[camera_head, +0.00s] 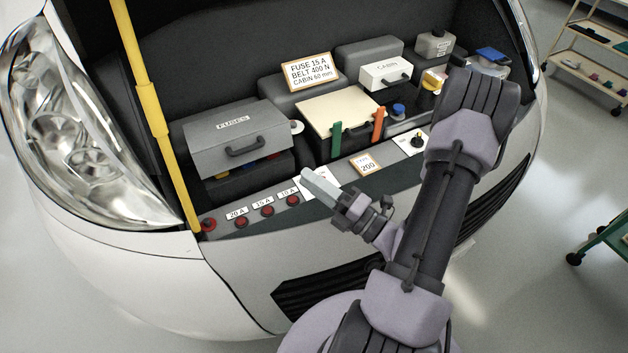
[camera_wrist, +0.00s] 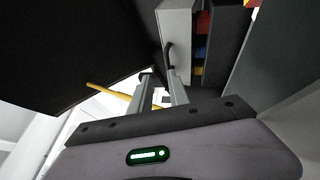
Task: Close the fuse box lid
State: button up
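The grey fuse box lid (camera_head: 213,141), labelled FUSES, has a black handle (camera_head: 246,147) on its front. The lid stands raised above the dark fuse box (camera_head: 232,184), and coloured fuses show in the gap under its front edge. The lid also shows in the wrist view (camera_wrist: 174,26), with red, blue and yellow fuses (camera_wrist: 202,40) beside it. My gripper (camera_head: 306,174) is to the right of the lid and nearer the front edge of the bay. In the wrist view its two fingers (camera_wrist: 160,80) are apart with nothing seen between them, pointing towards the handle.
A yellow prop rod (camera_head: 148,100) stands left of the fuse box. A cream-topped box (camera_head: 338,108) with green and orange clips is to its right. Red knobs (camera_head: 241,223) with ampere labels line the front ledge.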

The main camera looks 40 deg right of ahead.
jog(key=shift+s+f, duration=0.1)
jog(key=shift+s, duration=0.25)
jog(key=shift+c, duration=0.4)
